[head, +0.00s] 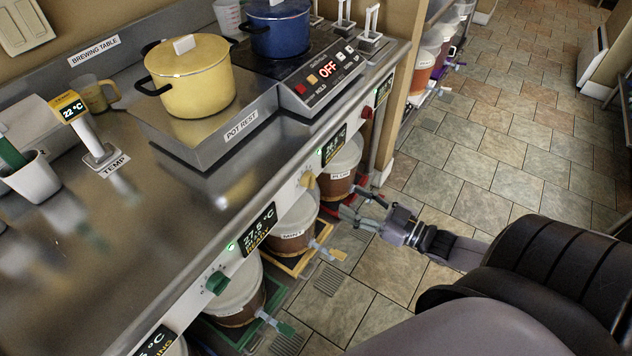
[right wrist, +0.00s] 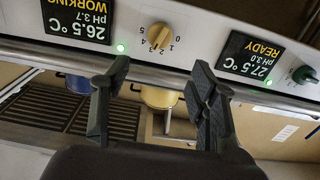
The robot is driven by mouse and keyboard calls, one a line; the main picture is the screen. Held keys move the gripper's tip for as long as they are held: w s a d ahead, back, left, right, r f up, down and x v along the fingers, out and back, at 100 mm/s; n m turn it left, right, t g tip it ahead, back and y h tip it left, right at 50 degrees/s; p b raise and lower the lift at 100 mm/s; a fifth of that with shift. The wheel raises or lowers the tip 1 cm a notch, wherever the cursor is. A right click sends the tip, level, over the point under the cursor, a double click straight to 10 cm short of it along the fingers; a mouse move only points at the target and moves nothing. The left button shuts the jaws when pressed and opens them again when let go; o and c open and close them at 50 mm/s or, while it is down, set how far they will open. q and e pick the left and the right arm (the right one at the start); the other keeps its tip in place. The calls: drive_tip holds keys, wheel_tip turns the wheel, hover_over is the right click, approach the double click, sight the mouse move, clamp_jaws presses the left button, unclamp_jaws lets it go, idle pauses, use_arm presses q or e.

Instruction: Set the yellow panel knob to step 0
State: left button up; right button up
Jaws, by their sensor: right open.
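The yellow panel knob (head: 308,180) sits on the front panel of the brewing table. In the right wrist view the knob (right wrist: 158,36) shows upside down inside a printed scale from 0 to 5. I cannot tell for certain which number it points at. My right gripper (head: 360,207) is open and empty, out in front of the panel. In the right wrist view its fingers (right wrist: 160,70) stand spread wide, with the knob beyond the tips and roughly centred between them, apart from both. My left gripper is not in view.
A green knob (head: 217,283) and a READY display (head: 258,228) are on the same panel; a WORKING display (right wrist: 80,18) is beside the yellow knob. Buckets, one labelled MINT (head: 293,228), stand below. A yellow pot (head: 190,80) stands on top.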

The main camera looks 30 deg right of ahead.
sight(310, 180)
drive_tip(key=x, duration=1.2)
drive_tip(key=shift+d, duration=0.1)
drive_tip(key=shift+c, duration=0.3)
drive_tip(key=c, duration=1.1)
